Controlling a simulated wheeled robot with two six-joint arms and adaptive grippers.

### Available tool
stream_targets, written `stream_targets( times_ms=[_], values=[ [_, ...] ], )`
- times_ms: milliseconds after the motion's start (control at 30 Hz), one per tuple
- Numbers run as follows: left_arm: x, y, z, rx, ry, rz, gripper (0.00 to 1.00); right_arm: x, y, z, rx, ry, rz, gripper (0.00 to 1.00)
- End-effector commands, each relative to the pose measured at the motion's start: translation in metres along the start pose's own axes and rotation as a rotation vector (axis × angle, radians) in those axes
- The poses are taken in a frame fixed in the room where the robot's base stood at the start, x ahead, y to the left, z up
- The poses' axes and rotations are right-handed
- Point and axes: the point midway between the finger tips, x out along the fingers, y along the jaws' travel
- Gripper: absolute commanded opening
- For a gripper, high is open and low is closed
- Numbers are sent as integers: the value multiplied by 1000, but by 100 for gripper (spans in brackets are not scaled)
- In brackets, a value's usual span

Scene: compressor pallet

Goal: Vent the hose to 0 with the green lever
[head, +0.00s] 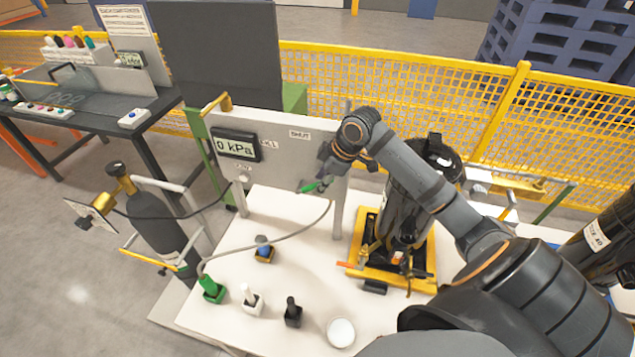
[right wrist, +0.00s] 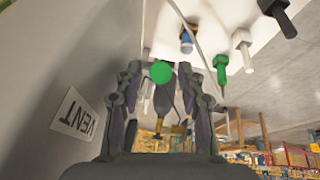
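The green lever (head: 312,187) sticks out at the lower right of the white panel (head: 280,160). In the right wrist view its round green knob (right wrist: 160,72) shows between the fingertips. My right gripper (head: 326,174) is at the lever, with its fingers apart and gaps seen beside the knob (right wrist: 160,80). A VENT label (right wrist: 75,117) is on the panel beside the gripper. The display (head: 237,146) reads 0 kPa. A grey hose (head: 290,236) runs from below the panel to a green-handled fitting (head: 212,289). My left gripper is out of view.
A black tank (head: 412,200) stands on a yellow base right of the panel, close to my right arm. White, black and blue fittings (head: 250,298) and a round white dish (head: 341,333) are on the white table. A gas cylinder (head: 158,222) stands at left.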

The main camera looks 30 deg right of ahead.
Motion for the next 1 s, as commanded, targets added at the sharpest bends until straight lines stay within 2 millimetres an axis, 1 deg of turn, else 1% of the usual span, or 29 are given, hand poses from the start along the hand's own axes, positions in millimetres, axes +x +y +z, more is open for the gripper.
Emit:
stream_targets(
  times_ms=[100, 200, 300, 500, 533, 567, 800, 833, 1000],
  values=[
    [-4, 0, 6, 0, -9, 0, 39, 15, 0, -1, 3, 2, -2, 39],
    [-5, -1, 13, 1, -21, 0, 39, 24, 0, 0, 0, 1, 0, 39],
    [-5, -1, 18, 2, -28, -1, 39, 28, 0, 0, 0, 0, 0, 39],
    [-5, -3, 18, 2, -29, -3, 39, 28, 0, 0, 0, -1, 1, 39],
    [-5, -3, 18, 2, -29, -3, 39, 28, 0, 0, 0, -1, 1, 38],
    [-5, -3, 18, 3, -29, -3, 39, 28, 0, 0, 0, -1, 1, 34],
    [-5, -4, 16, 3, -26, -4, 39, 28, 0, 0, -1, 0, 1, 1],
    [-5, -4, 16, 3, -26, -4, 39, 28, 0, 0, 0, 0, 1, 0],
    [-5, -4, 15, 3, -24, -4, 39, 28, 0, 0, 0, 0, 1, 0]
  ],
)
